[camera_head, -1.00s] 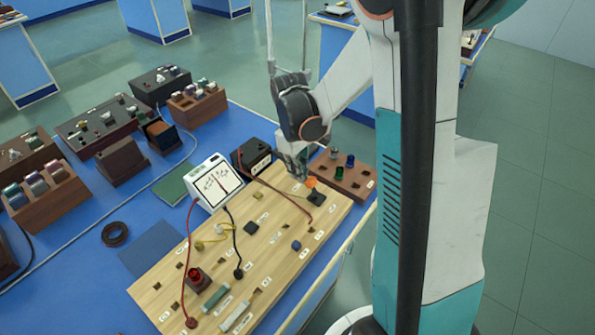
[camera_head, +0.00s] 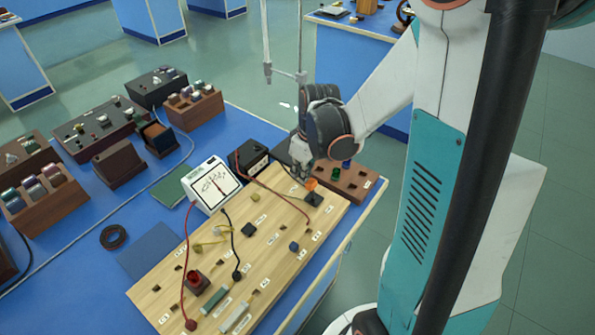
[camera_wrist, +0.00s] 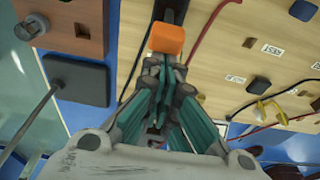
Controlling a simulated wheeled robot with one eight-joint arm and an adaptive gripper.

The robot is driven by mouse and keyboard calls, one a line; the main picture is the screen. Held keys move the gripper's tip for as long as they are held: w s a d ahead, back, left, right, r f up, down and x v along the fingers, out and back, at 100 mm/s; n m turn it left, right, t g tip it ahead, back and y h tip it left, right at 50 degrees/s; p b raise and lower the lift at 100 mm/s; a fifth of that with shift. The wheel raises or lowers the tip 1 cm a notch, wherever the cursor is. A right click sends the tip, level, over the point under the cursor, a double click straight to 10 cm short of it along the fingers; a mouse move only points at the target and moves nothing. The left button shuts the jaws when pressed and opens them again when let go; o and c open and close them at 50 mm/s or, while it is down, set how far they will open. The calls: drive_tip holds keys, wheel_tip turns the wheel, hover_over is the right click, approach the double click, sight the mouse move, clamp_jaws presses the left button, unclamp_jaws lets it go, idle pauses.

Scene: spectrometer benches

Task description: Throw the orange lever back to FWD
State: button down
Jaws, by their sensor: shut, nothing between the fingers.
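The orange lever (camera_head: 311,184) stands on a dark switch base (camera_head: 314,199) at the far right corner of the wooden board (camera_head: 170,270). In the wrist view the orange lever cap (camera_wrist: 167,39) is just beyond my fingertips, with the dark base (camera_wrist: 171,12) behind it. My gripper (camera_head: 299,173) is shut and empty beside the lever, on its far left side in the head view. It shows in the wrist view (camera_wrist: 163,62) with its tips at or very near the cap; I cannot tell whether they touch. No FWD marking is readable.
A white meter (camera_head: 211,185) and a black box (camera_head: 247,157) stand left of the lever. A wooden block with knobs (camera_head: 355,184) is close on the right. Red and black leads cross the board. A rod stand (camera_head: 300,76) rises behind.

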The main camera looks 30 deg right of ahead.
sight(312, 183)
drive_tip(key=s+t, duration=0.1)
drive_tip(key=s+d+t+y, duration=0.1)
drive_tip(key=shift+s+r+t, duration=0.1)
drive_tip(key=shift+r+t, duration=0.3)
drive_tip(key=shift+s+d+r, duration=0.2)
drive_tip(key=shift+s+d, duration=0.05)
drive_tip(key=shift+s, duration=0.45)
drive_tip(key=shift+r+p, duration=0.55)
drive_tip(key=shift+r, duration=0.25)
drive_tip(key=shift+w, duration=0.1)
